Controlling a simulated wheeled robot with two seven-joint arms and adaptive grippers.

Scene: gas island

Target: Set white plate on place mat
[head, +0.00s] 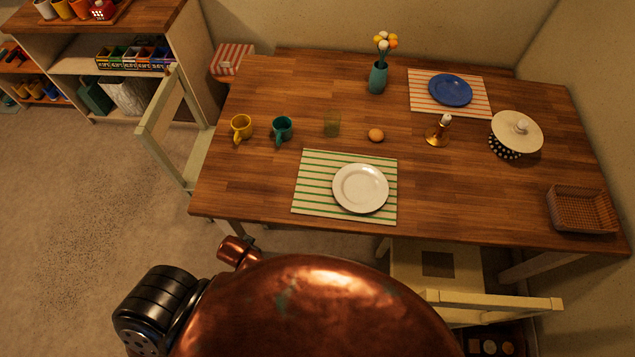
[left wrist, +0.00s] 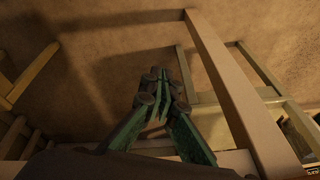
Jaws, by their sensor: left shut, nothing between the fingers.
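A white plate (head: 360,188) lies on the green-and-white striped place mat (head: 313,188) at the near edge of the wooden table. The plate is right of the mat's middle, and its rim is close to the mat's right edge. No gripper touches the plate in the head view. In the left wrist view my left gripper (left wrist: 160,104) is shut and empty, with floor and pale wooden furniture legs beyond it. My right gripper is not in view.
A blue plate (head: 450,90) lies on an orange-striped mat (head: 421,103). A yellow mug (head: 241,127), teal mug (head: 282,128), glass (head: 332,124), egg-like item (head: 376,135), candlestick (head: 438,132), vase (head: 378,78) and basket (head: 582,209) stand around. Chairs (head: 480,268) flank the table.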

